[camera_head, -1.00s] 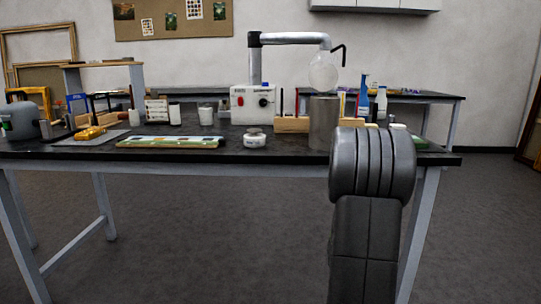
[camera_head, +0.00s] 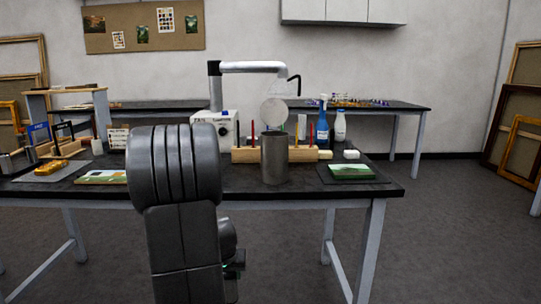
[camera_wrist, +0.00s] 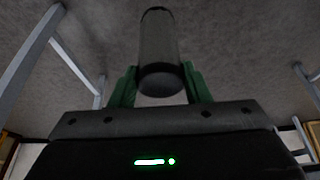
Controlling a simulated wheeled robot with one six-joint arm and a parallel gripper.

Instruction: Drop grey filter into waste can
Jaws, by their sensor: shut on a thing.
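My gripper (camera_wrist: 160,76) is shut on a grey cylinder (camera_wrist: 160,38), which looks like the grey filter. In the wrist view it sits between the green fingers, with a dark round end towards the camera. In the head view my gripper shows only partly, behind my arm and below the table's front edge; the held cylinder cannot be made out there. A tall grey metal cylinder (camera_head: 275,160) stands upright near the front of the table. It could be the waste can, but I cannot tell for sure.
The black table (camera_head: 300,184) holds a wooden rack (camera_head: 245,155), a blue bottle (camera_head: 322,125), a white bottle (camera_head: 340,127) and a small green picture (camera_head: 351,172). A white box (camera_head: 218,124) carries a pipe arm. Floor is open at right; table legs show in the wrist view.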

